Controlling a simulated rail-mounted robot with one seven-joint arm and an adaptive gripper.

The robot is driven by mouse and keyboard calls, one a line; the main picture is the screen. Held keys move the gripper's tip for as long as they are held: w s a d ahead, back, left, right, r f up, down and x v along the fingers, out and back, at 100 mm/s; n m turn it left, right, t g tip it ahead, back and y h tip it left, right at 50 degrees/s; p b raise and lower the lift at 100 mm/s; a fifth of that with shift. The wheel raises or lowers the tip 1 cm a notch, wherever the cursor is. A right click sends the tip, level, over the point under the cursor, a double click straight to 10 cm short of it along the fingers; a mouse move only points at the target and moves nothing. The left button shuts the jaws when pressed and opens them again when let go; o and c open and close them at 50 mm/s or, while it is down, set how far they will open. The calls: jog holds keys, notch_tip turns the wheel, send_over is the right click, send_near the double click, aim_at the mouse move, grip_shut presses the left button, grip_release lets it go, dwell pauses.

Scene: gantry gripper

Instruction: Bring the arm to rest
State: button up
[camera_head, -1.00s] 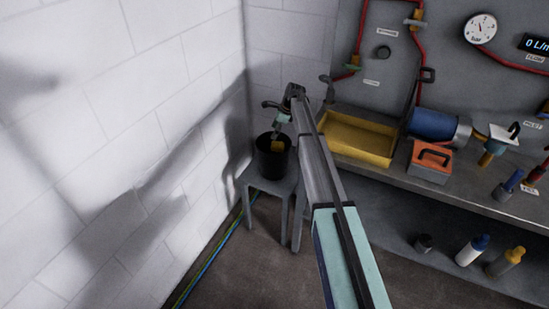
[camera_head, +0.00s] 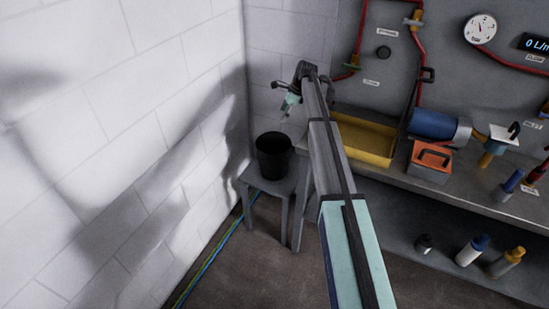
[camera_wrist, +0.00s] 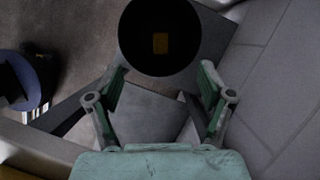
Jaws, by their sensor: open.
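My gripper (camera_head: 286,110) is above the black bucket (camera_head: 274,160) and apart from it in the head view. In the wrist view my gripper (camera_wrist: 165,90) shows its two green fingers spread wide with nothing between them. The block is hidden in the head view by the bucket's wall. My arm stretches from the lower right toward the room's corner.
The bucket stands on a grey stool (camera_head: 252,184) beside the white block wall (camera_head: 120,110). Right of it, a workbench (camera_head: 480,193) holds a yellow tray (camera_head: 365,153), an orange toolbox (camera_head: 430,162) and a blue cylinder (camera_head: 433,124). Red pipes and a gauge (camera_head: 480,28) are on the back panel.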

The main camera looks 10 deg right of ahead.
jog(key=shift+v, duration=0.8)
jog(key=s+a+f+n+b, duration=0.2)
jog(key=s+a+f+n, duration=0.25)
jog(key=a+f, duration=0.8)
jog(key=s+d+f+n+g+h+p, duration=0.15)
jog(key=s+f+n, duration=0.25)
jog(key=s+f, duration=1.35)
jog(key=s+d+f+n+g, duration=0.1)
jog(key=s+f, duration=0.2)
jog(key=s, duration=0.5)
jog(key=s+d+f+n+g, duration=0.1)
jog(key=s+f+n, duration=0.15)
jog(key=s, duration=0.65)
jog(key=s+d+f+n+g+h, duration=0.1)
jog(key=s+d+n, duration=0.1)
jog(key=s, duration=1.1)
jog(key=s+d+f+n+g+h, duration=0.1)
jog(key=s+n, duration=0.2)
jog(key=s, duration=1)
jog(key=s+d+f+n+g+h, duration=0.1)
jog(key=s+d+n+g, duration=0.1)
jog(key=s, duration=1.1)
jog(key=shift+s+d+f+n, duration=0.25)
jog(key=shift+d+n, duration=0.1)
jog(key=shift+n, duration=0.25)
